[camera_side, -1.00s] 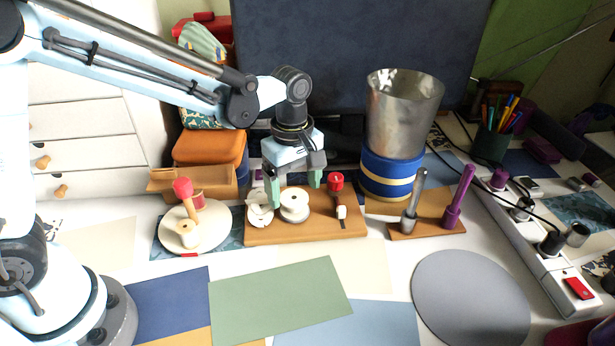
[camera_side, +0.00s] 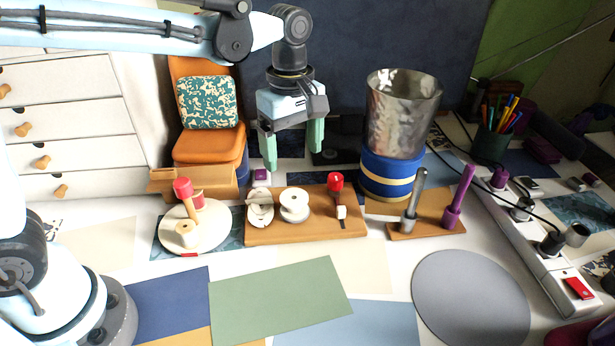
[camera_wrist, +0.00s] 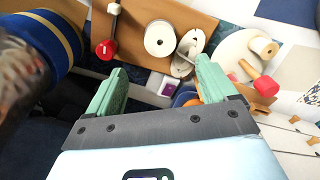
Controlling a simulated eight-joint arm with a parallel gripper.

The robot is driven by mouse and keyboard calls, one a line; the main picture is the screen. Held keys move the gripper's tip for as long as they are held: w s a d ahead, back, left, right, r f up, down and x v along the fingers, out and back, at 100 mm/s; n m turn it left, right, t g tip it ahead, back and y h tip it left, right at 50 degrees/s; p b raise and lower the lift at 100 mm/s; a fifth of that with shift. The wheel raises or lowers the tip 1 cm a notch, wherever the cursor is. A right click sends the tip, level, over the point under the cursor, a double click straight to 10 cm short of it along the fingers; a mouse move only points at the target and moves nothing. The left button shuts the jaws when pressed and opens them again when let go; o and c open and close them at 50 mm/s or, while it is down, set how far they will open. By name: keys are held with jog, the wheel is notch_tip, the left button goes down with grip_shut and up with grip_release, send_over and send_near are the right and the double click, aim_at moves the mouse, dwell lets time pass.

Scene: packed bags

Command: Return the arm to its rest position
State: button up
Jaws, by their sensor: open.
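My gripper (camera_side: 293,151) has green fingers. They are spread apart with nothing between them. In the side view it hangs in the air above and behind the wooden board (camera_side: 331,229), which carries a white spool (camera_side: 294,205), a pale disc-like piece (camera_side: 260,207) and a red-topped peg (camera_side: 336,182). In the wrist view my gripper (camera_wrist: 160,88) points toward the board (camera_wrist: 140,28). The white spool (camera_wrist: 159,38) and the red-headed peg (camera_wrist: 107,47) lie beyond the fingertips, apart from them.
A metal cylinder (camera_side: 403,112) on a blue base (camera_side: 391,175) stands right of my gripper. An orange chair (camera_side: 212,143) with a patterned cushion is left. A round tray (camera_side: 208,237) with pegs and a purple-peg stand (camera_side: 460,197) are nearby. Flat mats (camera_side: 280,300) cover the front.

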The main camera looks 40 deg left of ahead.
jog(key=s+a+m+t, duration=0.7)
jog(key=s+a+m, duration=0.2)
jog(key=m, duration=0.6)
jog(key=shift+s+f, duration=0.45)
jog(key=shift+s, duration=0.25)
jog(key=shift+a, duration=0.1)
jog(key=shift+c, duration=0.3)
